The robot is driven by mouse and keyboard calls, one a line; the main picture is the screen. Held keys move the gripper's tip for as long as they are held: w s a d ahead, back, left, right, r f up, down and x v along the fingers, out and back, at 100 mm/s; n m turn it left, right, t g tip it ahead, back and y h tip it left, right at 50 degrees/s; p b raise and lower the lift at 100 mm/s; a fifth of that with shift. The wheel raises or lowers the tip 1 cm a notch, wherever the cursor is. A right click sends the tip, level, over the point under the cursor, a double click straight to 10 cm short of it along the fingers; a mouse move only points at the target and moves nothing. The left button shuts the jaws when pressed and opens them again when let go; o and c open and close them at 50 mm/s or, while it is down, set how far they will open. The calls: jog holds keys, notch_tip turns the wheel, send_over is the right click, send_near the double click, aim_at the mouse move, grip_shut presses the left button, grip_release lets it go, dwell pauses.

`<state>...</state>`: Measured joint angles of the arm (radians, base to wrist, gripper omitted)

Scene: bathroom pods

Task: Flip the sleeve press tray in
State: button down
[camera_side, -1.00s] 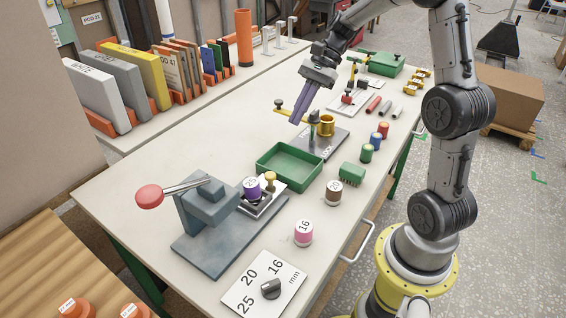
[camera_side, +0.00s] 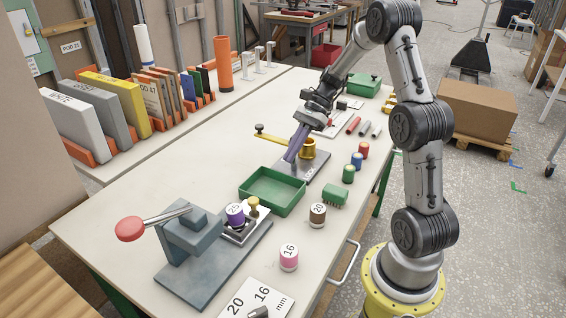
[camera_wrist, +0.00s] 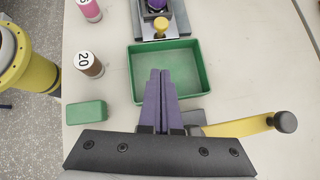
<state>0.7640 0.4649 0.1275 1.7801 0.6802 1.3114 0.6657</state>
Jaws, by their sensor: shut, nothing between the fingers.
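The sleeve press (camera_side: 190,235) is a blue-grey stand with a red-knobbed lever (camera_side: 130,229) at the front left. Its small tray (camera_side: 237,234) juts out on the right side, with a brass knob (camera_side: 253,203) and a purple sleeve (camera_side: 235,213) marked 25. The brass knob also shows at the top of the wrist view (camera_wrist: 161,25). My gripper (camera_side: 288,160) is shut and empty, pointing down beside the brass cup fixture, behind the green bin and well away from the press tray. In the wrist view its purple fingers (camera_wrist: 160,73) overlap the bin's near edge.
The green bin (camera_side: 246,190) lies between my gripper and the press. A yellow lever (camera_side: 270,137) and brass cup (camera_side: 308,148) stand close to my fingers. Brown (camera_side: 317,214) and pink (camera_side: 289,256) sleeves and a green block (camera_side: 335,193) stand to the right.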

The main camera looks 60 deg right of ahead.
aim_at(240, 212)
jog(key=x, duration=0.8)
jog(key=shift+a+f, duration=0.15)
jog(key=shift+a, duration=0.05)
jog(key=shift+w+a, duration=0.25)
jog(key=shift+a, duration=0.9)
jog(key=shift+w+a, duration=0.2)
jog(key=shift+a, duration=0.55)
jog(key=a, duration=1.2)
jog(key=shift+a, duration=0.35)
